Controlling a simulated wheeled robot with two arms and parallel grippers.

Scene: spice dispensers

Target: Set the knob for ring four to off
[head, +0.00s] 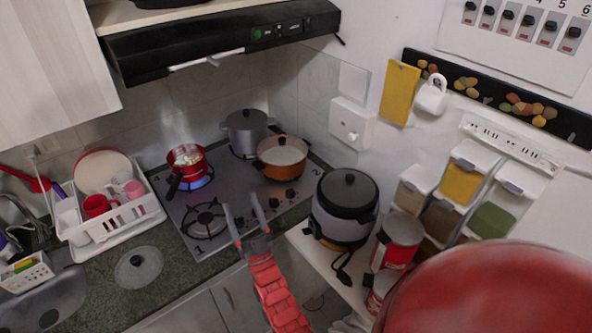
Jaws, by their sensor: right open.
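The stove (228,180) has several rings. A red pan (187,160) stands over a lit blue flame (197,182) at the back left. A grey lidded pot (247,130) and an orange pot (282,158) stand on other rings. The bare front-left ring (204,219) is near a label "1"; a "2" shows at the right edge. My right gripper (243,215) is open and empty, in front of the knobs, hiding part of that edge.
A rice cooker (345,208) stands right of the stove, with red cans (398,240) and spice dispensers (462,180) beyond. A dish rack (110,210) and a glass lid (138,268) are at left. The black hood (220,40) hangs above. Numbered switches (548,35) are on the wall.

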